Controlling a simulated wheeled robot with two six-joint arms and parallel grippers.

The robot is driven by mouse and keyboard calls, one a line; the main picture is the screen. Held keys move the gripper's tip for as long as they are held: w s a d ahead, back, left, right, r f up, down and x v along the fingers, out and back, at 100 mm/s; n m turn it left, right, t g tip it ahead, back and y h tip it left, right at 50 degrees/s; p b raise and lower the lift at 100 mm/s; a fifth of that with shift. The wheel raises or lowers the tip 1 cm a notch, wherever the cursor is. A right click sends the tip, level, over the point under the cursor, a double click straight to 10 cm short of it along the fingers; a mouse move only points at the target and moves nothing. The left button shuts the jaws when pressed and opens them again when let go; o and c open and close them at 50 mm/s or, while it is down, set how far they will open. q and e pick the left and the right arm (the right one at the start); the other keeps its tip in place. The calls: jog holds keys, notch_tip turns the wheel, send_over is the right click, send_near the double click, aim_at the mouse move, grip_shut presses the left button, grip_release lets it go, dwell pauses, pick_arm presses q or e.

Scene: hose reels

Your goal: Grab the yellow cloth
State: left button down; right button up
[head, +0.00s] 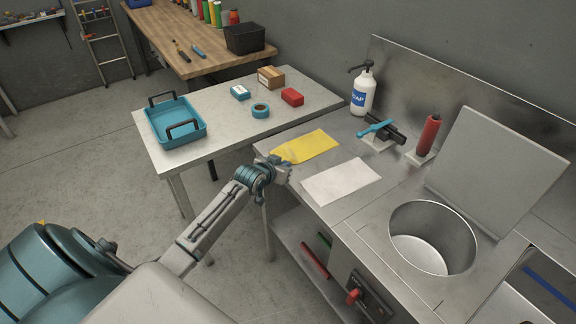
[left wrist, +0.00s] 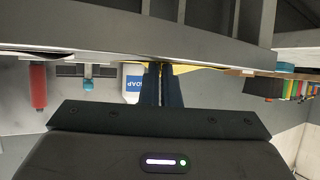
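The yellow cloth (head: 309,146) lies on the left end of the steel counter (head: 331,216). Its left end narrows towards my left gripper (head: 273,160), which is at the counter's edge. In the left wrist view the two dark fingers (left wrist: 162,84) are close together, with a strip of yellow cloth (left wrist: 184,68) at their tips. The left gripper looks shut on the cloth's near edge; the exact grip is partly hidden. My right gripper is in neither view.
A white cloth (head: 340,182) lies just right of the yellow one. A soap bottle (head: 362,93), a red cylinder (head: 428,136) and a round basin (head: 432,238) are on the counter. A side table (head: 215,127) with a teal tray (head: 176,122) stands to the left.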

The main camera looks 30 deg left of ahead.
pick_arm(q)
notch_tip(320, 180, up, 30)
jog(key=p, duration=1.5)
